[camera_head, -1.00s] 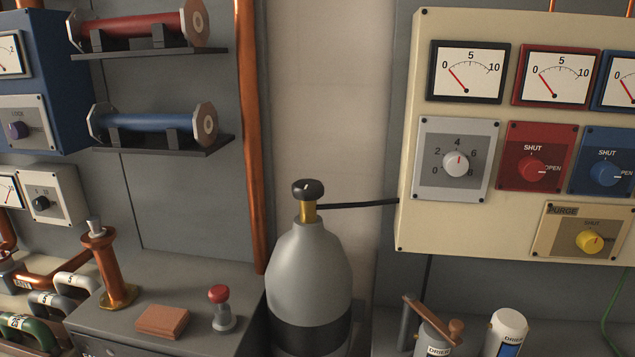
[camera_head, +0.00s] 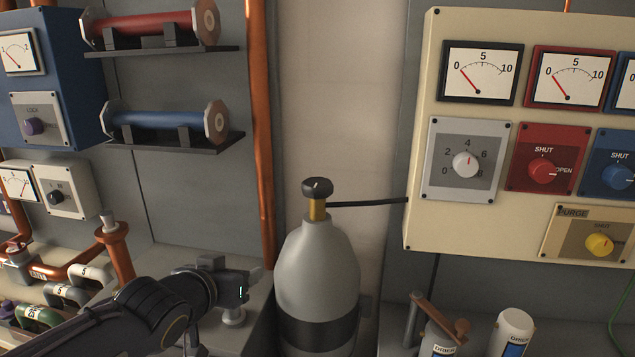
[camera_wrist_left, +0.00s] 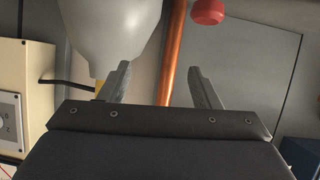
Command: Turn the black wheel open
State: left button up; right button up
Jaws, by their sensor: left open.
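The black wheel (camera_head: 317,187) sits on the brass neck (camera_head: 317,209) of an upright grey gas cylinder (camera_head: 317,265), with a short light mark on its top. My left gripper (camera_head: 243,280) is to the left of the cylinder and lower than the wheel, apart from both. In the left wrist view my left gripper (camera_wrist_left: 160,80) is open, with nothing between its fingers. The cylinder (camera_wrist_left: 112,30) shows there at upper left, upside down. A bit of its brass neck shows by one finger, and the wheel is hidden. My right gripper is in neither view.
A thin black pipe (camera_head: 368,203) runs from the cylinder neck to the cream gauge panel (camera_head: 418,222). A copper pipe (camera_head: 260,150) stands behind at left. A red knob (camera_wrist_left: 207,11) shows in the wrist view. The wall behind the wheel is bare.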

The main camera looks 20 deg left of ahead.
aim_at(317, 188)
pick_arm(q)
jog(key=shift+o, duration=1.2)
jog(key=w+d+r+m+t+h, duration=0.1)
jog(key=w+r+t, duration=0.1)
jog(key=w+r, duration=0.2)
jog(key=shift+w+d+r+m+h, duration=0.3)
jog(key=shift+w+r, duration=0.05)
jog(key=shift+w, duration=0.55)
jog(key=shift+o, duration=0.9)
jog(key=w+d+r+m+t+h, duration=0.1)
jog(key=w+d+r+m+h, duration=0.2)
jog(key=w+d+r+h, duration=0.1)
jog(key=w+h, duration=0.1)
jog(key=shift+d+r+m+t+p, duration=0.4)
jog(key=shift+w+d+r, duration=0.1)
jog(key=shift+w+d, duration=0.1)
jog(key=shift+d, duration=0.1)
jog(key=b+x, duration=0.1)
jog(key=x, duration=0.6)
jog(key=shift+w+d+r, duration=0.1)
jog(key=shift+w+d, duration=0.05)
jog(key=shift+d, duration=0.05)
